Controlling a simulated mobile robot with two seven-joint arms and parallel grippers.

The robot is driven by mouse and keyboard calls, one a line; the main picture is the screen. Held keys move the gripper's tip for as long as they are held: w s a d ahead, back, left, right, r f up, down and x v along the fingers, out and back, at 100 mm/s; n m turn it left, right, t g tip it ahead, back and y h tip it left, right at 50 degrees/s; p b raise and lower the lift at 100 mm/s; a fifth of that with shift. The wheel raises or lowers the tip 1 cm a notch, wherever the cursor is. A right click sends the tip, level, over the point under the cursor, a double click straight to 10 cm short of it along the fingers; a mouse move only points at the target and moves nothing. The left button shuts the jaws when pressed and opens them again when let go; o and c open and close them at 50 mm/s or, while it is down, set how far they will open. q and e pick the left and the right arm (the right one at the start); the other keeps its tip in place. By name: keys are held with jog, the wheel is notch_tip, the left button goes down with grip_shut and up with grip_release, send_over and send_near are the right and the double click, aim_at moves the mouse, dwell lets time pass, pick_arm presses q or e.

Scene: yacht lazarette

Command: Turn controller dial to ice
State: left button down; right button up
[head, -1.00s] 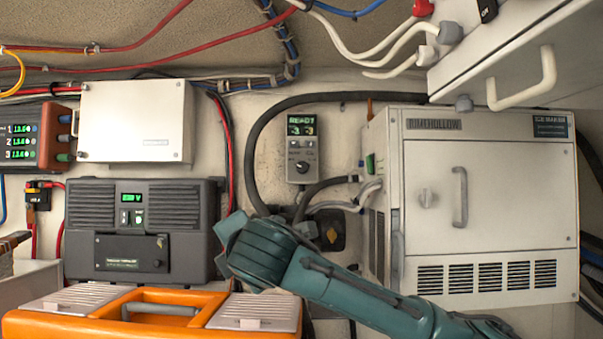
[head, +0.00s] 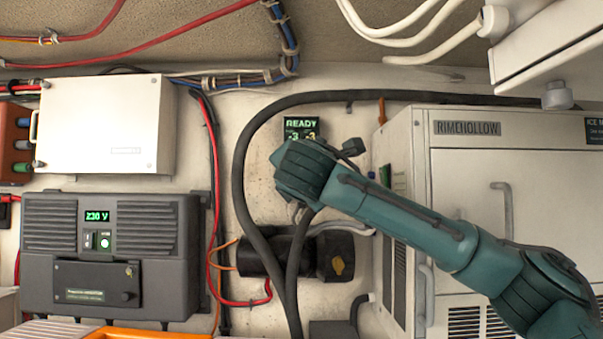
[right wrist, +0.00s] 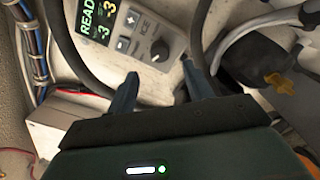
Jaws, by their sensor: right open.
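The controller (head: 302,125) is a small grey box on the wall with a green READY display. In the head view my right arm covers its lower part, including the dial. No contact with the dial is clear. The dial's exact setting is too small to read. My left gripper is not in view.
A thick black hose (head: 240,190) loops around the controller. The white Rimehollow ice maker (head: 465,160) stands to the right. A dark inverter (head: 110,255) and a white box (head: 105,125) are at left. A black pump-like part (head: 335,255) sits below the controller.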

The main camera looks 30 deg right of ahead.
pick_arm(q)
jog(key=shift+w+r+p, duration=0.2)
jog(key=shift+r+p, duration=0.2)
jog(key=shift+p, duration=0.5)
pick_arm(e)
jog(key=x, duration=0.6)
jog(key=shift+w, duration=0.25)
jog(key=c, duration=1)
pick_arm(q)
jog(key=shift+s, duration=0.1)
